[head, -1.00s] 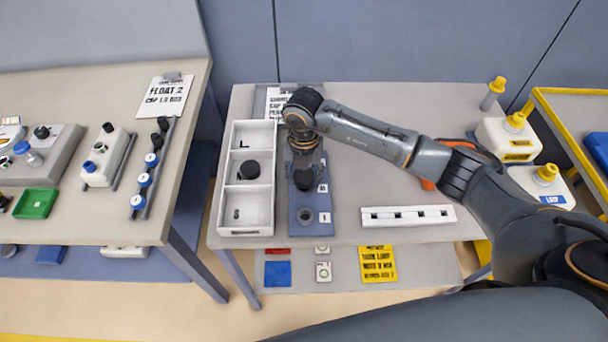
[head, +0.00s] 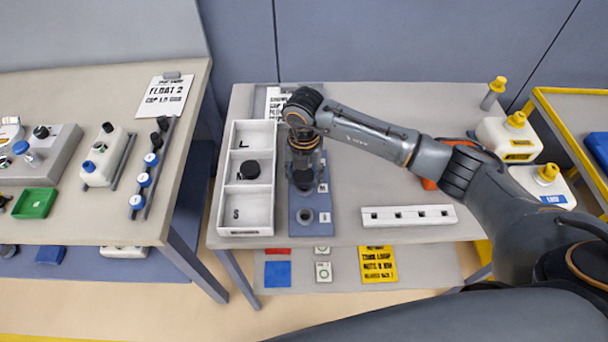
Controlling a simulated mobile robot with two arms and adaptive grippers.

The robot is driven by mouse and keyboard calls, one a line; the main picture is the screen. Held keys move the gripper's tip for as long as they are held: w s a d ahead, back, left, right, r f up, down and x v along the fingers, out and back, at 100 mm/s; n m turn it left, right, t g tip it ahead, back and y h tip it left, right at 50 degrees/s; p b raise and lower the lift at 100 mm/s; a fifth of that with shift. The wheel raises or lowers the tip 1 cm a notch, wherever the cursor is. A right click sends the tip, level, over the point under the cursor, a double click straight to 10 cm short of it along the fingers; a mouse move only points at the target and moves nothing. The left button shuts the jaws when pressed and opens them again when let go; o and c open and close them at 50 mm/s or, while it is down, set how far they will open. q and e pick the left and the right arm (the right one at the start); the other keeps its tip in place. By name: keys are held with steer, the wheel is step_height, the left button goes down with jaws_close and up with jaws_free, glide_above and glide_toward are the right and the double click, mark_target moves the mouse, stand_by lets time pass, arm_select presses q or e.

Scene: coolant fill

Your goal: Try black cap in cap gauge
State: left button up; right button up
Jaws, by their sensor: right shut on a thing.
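The cap gauge (head: 325,232) is a blue plate with round dark sockets and small white letter labels, on the middle table. My right gripper (head: 304,176) points down over the gauge's middle. It is shut on a black cap (head: 304,186), which is partly hidden by the fingers. The cap is at the middle socket, beside the M label; I cannot tell how deep it sits. The front socket (head: 305,215) is empty. My left gripper is not in view.
A white tray (head: 246,231) with L, M and S compartments stands left of the gauge; another black cap (head: 249,170) lies in its middle one. A white slotted rail (head: 408,216) lies to the right. White jugs with yellow caps stand at the far right.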

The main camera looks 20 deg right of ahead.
mark_target(304, 176)
steer(key=shift+f+b, duration=0.35)
steer(key=shift+f, duration=0.15)
steer(key=o, duration=1.1)
step_height(304, 176, up, 12)
steer(key=shift+o, duration=0.2)
